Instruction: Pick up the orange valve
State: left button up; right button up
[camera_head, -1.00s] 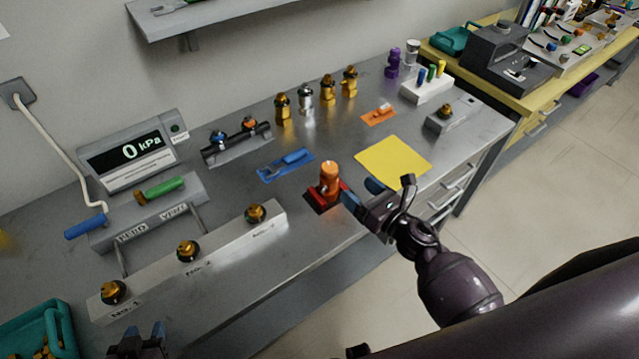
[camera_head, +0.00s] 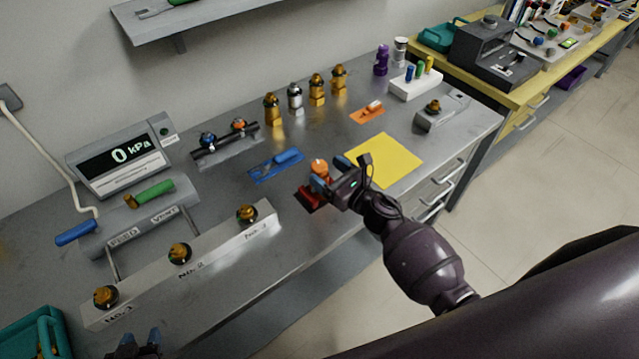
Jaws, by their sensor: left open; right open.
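The orange valve (camera_head: 319,165) stands upright at its red holder (camera_head: 308,200) near the table's front edge. My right gripper (camera_head: 328,175) is open at the valve, with a blue fingertip in front of it. The gripper hides the valve's middle and lower part. I cannot tell whether the fingers touch it. My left gripper (camera_head: 135,345) is open at the bottom left edge of the view, far from the valve and partly cut off.
A blue tray (camera_head: 275,166) lies behind the valve and a yellow mat (camera_head: 395,155) to its right. A long grey block (camera_head: 215,244) with several fittings stands left of it. Several brass and silver valves (camera_head: 295,97) stand farther back. A teal crate (camera_head: 30,335) sits bottom left.

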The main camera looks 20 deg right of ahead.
jog(key=shift+x, duration=1.75)
grip_shut()
